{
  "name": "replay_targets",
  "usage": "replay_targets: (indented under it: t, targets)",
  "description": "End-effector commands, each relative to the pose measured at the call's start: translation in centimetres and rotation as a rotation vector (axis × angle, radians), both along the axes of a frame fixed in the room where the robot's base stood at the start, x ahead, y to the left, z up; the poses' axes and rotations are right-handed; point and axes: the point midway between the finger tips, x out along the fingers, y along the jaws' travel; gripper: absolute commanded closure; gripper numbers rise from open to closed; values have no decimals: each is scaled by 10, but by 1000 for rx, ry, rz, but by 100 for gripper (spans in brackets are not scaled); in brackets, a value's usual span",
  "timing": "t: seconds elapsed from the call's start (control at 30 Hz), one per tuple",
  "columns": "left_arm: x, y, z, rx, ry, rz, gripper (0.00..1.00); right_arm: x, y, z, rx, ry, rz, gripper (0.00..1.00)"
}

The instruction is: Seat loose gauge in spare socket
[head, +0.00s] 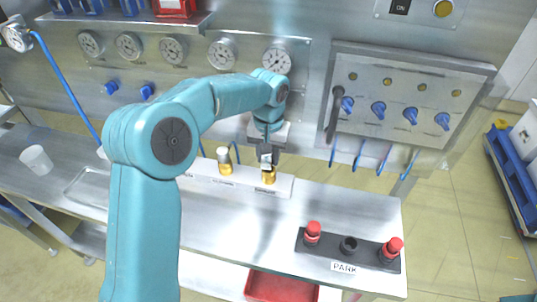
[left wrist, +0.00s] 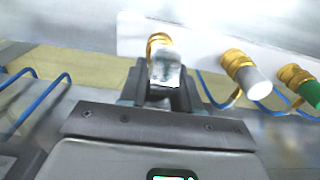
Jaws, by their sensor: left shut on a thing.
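My left gripper (head: 266,161) is shut on the pale top of a brass fitting (head: 268,176) at a white strip on the bench. In the left wrist view, the fingers (left wrist: 163,85) close around a whitish-grey piece (left wrist: 165,65), with a brass collar (left wrist: 159,40) just beyond. I cannot tell whether this fitting is seated or lifted. A round dial gauge (head: 16,37) with a blue hose hangs at the far left; I cannot tell if it is the loose one. A black PARK rack (head: 325,254) has an empty-looking middle socket (head: 348,246). My right gripper is not in view.
Another white-topped brass fitting (head: 224,160) stands left of the gripper; a green-topped one (left wrist: 310,92) shows in the wrist view. Red-capped pieces (head: 313,232) flank the rack's middle. Panel gauges (head: 172,49) and a valve box (head: 400,95) stand behind. The bench's front middle is clear.

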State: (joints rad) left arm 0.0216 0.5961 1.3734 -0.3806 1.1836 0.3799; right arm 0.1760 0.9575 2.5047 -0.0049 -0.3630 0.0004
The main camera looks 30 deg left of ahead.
Motion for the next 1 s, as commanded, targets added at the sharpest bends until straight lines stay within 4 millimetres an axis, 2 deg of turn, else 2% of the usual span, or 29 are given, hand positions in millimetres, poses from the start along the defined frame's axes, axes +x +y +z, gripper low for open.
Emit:
replay_targets:
  t: [0.03, 0.27, 0.3, 0.4, 0.77, 0.87, 1.0]
  targets:
    - [-2, -1, -7, -1, 12, -2, 100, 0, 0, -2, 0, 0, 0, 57]
    - [-3, -2, -10, -2, 18, -3, 100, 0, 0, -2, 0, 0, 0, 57]
    - [-3, -2, -10, -2, 19, -3, 65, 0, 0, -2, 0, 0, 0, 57]
    - [-3, -1, -9, -1, 17, -3, 38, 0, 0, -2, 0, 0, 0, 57]
    - [-1, -1, 0, -1, 9, -2, 38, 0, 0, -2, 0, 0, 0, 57]
    - [0, -1, 15, -1, 6, -2, 38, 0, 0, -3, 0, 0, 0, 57]
    - [0, -1, 51, -2, 5, -1, 38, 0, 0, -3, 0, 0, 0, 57]
